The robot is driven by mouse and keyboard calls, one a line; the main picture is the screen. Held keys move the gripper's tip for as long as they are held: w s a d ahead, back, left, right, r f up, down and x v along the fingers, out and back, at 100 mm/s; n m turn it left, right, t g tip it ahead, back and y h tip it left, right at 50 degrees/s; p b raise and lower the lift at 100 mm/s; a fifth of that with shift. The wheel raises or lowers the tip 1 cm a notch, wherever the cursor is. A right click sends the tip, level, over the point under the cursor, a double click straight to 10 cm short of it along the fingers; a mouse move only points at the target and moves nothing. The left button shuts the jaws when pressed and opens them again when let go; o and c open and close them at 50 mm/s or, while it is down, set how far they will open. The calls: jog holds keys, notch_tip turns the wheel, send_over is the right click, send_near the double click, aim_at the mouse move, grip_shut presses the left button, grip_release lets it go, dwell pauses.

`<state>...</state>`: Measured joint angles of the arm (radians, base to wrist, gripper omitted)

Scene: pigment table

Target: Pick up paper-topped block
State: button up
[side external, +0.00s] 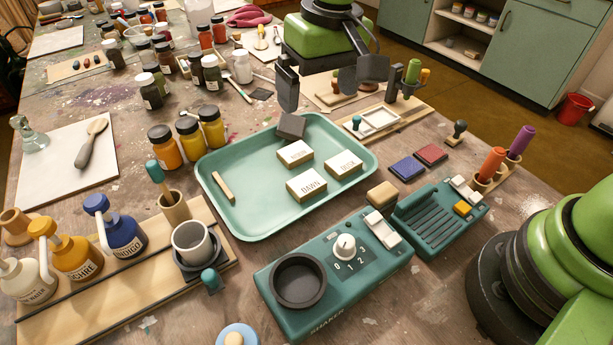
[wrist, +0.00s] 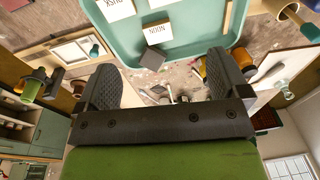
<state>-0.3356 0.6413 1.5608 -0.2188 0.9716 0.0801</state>
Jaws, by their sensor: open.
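Three wooden blocks with white lettered tops sit in the teal tray (side external: 250,213): NOON (side external: 295,153), DUSK (side external: 343,164) and DAWN (side external: 306,186). In the wrist view, NOON (wrist: 157,33) and DUSK (wrist: 116,9) show near the top, with DAWN cut off by the edge. A dark grey block (side external: 292,126) lies at the tray's far rim; it also shows in the wrist view (wrist: 152,60). My gripper (side external: 318,100) is open and empty, above the area by the tray's far edge. Its spread fingers also show in the wrist view (wrist: 161,70).
A small wooden stick (side external: 223,187) lies in the tray's left part. Pigment jars (side external: 188,136) stand left of the tray. The teal shaker (side external: 335,262) stands in front of it. Ink pads (side external: 407,167) and a wooden board with a white dish (side external: 378,122) lie to the right.

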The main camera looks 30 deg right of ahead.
jog(key=n+g, duration=0.1)
send_over(304, 180)
jog(key=shift+h, duration=0.3)
jog(key=f, duration=1.1)
jog(key=shift+w+a+f, duration=0.1)
jog(key=shift+a+f, duration=0.1)
jog(key=shift+d+f, duration=0.2)
jog(key=shift+f, duration=2.75)
jog(key=c, duration=1)
